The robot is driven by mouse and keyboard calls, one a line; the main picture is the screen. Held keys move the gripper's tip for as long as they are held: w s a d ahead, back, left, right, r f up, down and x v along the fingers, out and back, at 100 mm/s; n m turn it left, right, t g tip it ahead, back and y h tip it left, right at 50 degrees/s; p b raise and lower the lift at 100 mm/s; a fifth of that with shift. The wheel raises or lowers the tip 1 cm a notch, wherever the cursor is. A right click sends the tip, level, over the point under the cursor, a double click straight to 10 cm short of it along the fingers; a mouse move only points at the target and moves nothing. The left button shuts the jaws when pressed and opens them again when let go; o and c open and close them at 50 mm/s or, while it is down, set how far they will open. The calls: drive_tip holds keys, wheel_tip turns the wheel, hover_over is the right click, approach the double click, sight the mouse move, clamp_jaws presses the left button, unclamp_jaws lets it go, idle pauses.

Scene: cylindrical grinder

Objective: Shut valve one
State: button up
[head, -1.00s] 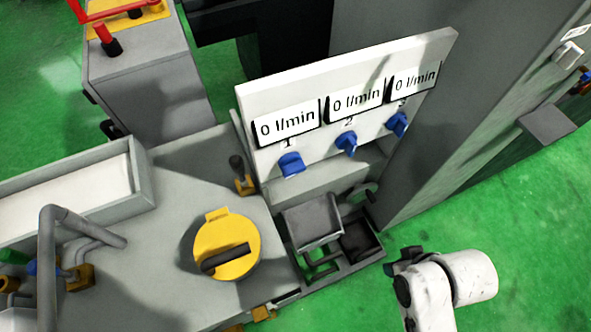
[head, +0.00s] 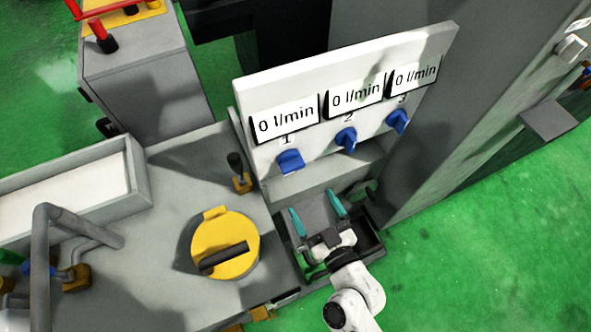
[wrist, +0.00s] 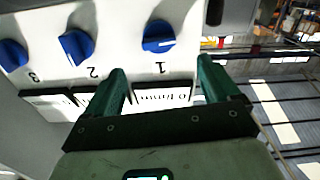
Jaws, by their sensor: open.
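Valve one is the blue knob (head: 290,161) under the label 1, at the left of the white panel (head: 244,93). Its grip bar lies roughly crosswise. The display above it (head: 285,121) reads 0 l/min. My gripper (head: 316,210) is open and empty, with its green fingers pointing up toward the panel, below and a little right of valve one and apart from it. In the wrist view, which is upside down, valve one (wrist: 158,37) shows ahead of and between the fingertips (wrist: 161,68). My fingers partly hide the displays there.
Valve two (head: 346,140) and valve three (head: 397,121) sit to the right, their displays also at 0 l/min. A grey tray-like box (head: 322,212) lies beneath my gripper. A dark upright handle (head: 236,166) and a yellow round cap (head: 222,236) stand to the left.

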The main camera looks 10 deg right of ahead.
sight(295, 171)
drive_tip(key=p+x, duration=0.1)
drive_tip(key=x, duration=0.9)
drive_tip(key=shift+w+r+p, duration=0.1)
drive_tip(key=shift+w+p, duration=0.3)
drive_tip(key=shift+c, duration=0.5)
drive_tip(key=c, duration=1)
drive_tip(key=shift+o, duration=0.2)
